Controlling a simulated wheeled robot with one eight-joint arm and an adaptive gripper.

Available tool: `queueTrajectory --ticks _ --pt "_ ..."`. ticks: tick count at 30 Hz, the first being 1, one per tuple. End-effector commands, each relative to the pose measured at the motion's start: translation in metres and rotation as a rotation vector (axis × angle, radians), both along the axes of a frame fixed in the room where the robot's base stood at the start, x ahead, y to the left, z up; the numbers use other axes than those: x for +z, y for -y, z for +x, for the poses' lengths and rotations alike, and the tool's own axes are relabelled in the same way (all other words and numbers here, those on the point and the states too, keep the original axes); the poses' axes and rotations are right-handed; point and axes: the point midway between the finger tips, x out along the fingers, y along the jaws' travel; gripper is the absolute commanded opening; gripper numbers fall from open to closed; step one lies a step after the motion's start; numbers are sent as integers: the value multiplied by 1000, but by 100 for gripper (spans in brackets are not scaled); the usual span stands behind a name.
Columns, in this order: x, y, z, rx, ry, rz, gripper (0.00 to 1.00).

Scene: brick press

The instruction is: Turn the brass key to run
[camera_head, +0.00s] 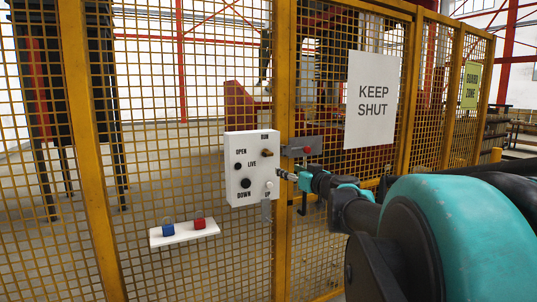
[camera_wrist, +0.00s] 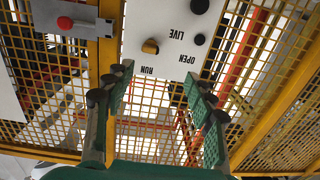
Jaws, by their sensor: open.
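The brass key (camera_head: 267,153) sits at the upper right of the white control box (camera_head: 238,185), under the RUN label. In the wrist view, which shows the panel upside down, the key (camera_wrist: 150,47) appears beyond my fingertips and roughly between them. Which way the key is turned is too small to tell. My gripper (camera_wrist: 156,76) is open and empty, its two green fingers spread wide. In the head view my gripper (camera_head: 290,176) is at the right edge of the box, lower than the key.
The box also carries a black OPEN knob (camera_head: 238,166), a black DOWN button (camera_head: 245,183) and a pale UP button (camera_head: 269,185). A grey latch with a red button (camera_head: 306,149) is beside it. Yellow mesh fencing surrounds it. A white shelf (camera_head: 184,233) below holds blue and red items.

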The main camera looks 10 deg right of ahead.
Motion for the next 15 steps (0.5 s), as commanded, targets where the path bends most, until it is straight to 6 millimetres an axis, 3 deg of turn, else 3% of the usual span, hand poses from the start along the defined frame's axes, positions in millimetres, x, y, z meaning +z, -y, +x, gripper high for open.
queueTrajectory --ticks 5,15 --pt "16 11 7 -33 40 -1 55" --pt "16 -3 48 -28 40 0 55"
